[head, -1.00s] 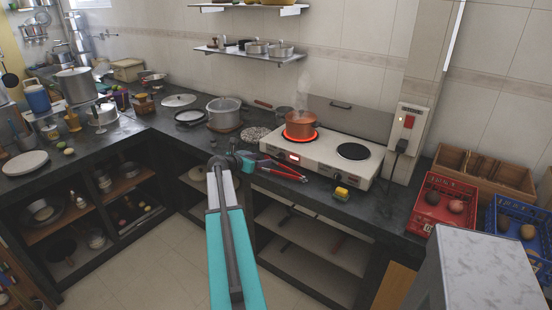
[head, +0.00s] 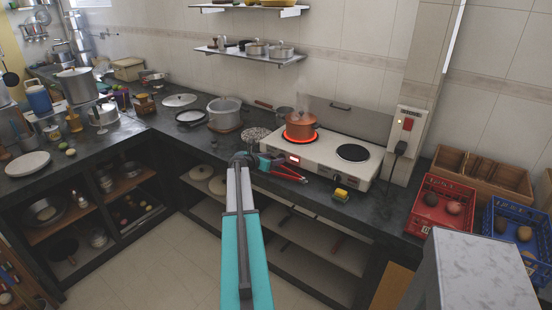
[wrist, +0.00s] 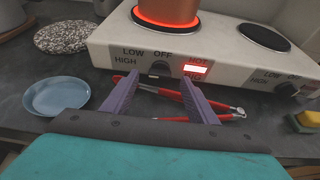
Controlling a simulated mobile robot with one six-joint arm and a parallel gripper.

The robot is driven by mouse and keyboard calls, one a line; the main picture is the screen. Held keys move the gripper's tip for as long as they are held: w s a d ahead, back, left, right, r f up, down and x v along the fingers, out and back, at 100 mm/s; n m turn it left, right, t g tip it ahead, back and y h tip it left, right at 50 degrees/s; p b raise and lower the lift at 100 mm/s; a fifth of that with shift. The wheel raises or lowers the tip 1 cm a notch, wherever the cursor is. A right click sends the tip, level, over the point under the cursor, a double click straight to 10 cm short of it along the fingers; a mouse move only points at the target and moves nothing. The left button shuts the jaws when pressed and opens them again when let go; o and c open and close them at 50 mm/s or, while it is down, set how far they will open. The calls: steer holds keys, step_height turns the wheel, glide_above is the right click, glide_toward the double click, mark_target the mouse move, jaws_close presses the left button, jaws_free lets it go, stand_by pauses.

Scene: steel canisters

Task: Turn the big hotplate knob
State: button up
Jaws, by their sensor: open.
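The white hotplate (head: 325,158) stands on the dark counter; its left burner (wrist: 165,20) glows red under a copper pot (head: 300,126). In the wrist view, a dark knob (wrist: 160,68) sits on its front face, among the LOW, OFF and HIGH marks, beside a lit red HOT sign (wrist: 196,69). A second knob (wrist: 287,90) is at the right, below the dark burner (wrist: 264,37). My gripper (wrist: 161,88) is open and empty, its fingers pointing at the front face with the left knob between them in the picture. I see no contact with it.
Red-handled tongs (wrist: 225,107) lie on the counter just before the hotplate, partly behind my fingers. A blue dish (wrist: 57,97) is at the left, a speckled round mat (wrist: 63,36) behind it. A yellow-green sponge (head: 341,195) lies to the right. Red (head: 440,204) and blue crates stand further right.

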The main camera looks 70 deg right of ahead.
mark_target(280, 157)
steer(key=shift+x, duration=1.5)
steer(key=c, duration=1.1)
steer(key=shift+o, duration=0.2)
steer(key=shift+s+f+b, duration=0.1)
steer(key=shift+b, duration=0.2)
steer(key=m+b, duration=0.1)
steer(key=m+t+b, duration=0.1)
steer(key=b, duration=0.1)
steer(key=shift+s+a+f+t, duration=0.15)
steer(key=shift+s+t, duration=0.1)
steer(key=shift+t, duration=0.05)
steer(key=m+h+b, duration=0.1)
steer(key=b, duration=0.2)
steer(key=shift+s+m+t, duration=0.15)
steer(key=shift+m+t, duration=0.25)
steer(key=shift+b, duration=0.3)
